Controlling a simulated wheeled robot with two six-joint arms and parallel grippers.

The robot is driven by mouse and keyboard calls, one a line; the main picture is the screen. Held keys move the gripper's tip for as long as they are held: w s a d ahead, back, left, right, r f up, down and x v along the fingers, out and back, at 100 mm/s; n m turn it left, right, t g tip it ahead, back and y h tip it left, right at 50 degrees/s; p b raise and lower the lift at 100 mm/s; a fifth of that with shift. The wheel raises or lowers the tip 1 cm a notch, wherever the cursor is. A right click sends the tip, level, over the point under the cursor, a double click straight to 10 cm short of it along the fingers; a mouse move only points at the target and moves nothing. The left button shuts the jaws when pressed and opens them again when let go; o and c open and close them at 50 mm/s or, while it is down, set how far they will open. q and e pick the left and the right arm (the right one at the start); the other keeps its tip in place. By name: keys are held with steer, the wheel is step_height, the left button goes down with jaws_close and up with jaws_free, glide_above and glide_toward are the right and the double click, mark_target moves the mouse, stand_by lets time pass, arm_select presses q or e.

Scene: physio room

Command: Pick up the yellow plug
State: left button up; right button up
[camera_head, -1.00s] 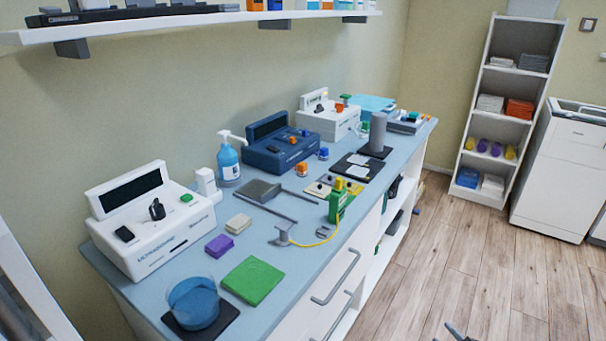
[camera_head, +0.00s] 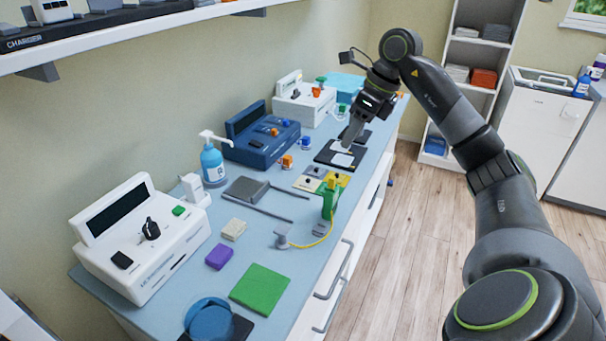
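A small yellow piece (camera_head: 333,184) shows at the top of an upright green block (camera_head: 329,203) near the front edge of the bench; I cannot tell for sure that it is the yellow plug. A yellow cable (camera_head: 325,236) runs from beside the green block to a grey connector (camera_head: 283,239). My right gripper (camera_head: 359,128) is over the bench, beyond the green block, pointing down near a dark mat with white cards. Its fingertips blend with a grey shape there, so its opening is unclear. My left gripper is out of view.
The blue-grey bench holds a white device (camera_head: 140,240), a navy device (camera_head: 262,136), a blue pump bottle (camera_head: 213,163), a green pad (camera_head: 260,288) and a purple block (camera_head: 219,256). A shelf (camera_head: 130,28) overhangs the back. Wooden floor (camera_head: 420,250) is open at right.

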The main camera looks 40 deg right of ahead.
step_height(320, 180, up, 3)
steer(key=d+h, duration=0.1)
steer(key=b, duration=0.6)
glide_above(333, 177)
steer(key=s, duration=0.2)
step_height(333, 177, down, 12)
steer(key=shift+w+d+p+x, duration=0.15)
steer(key=shift+p+x, duration=0.1)
steer(key=shift+x, duration=0.6)
steer(key=shift+d+p+x, duration=0.15)
steer(key=shift+p+x, duration=0.15)
steer(key=shift+x, duration=0.55)
steer(key=shift+w+d+p+x, duration=0.15)
steer(key=shift+p+x, duration=0.1)
steer(key=shift+x, duration=0.6)
steer(key=shift+s, duration=0.1)
steer(key=shift+h, duration=0.3)
steer(key=c, duration=0.9)
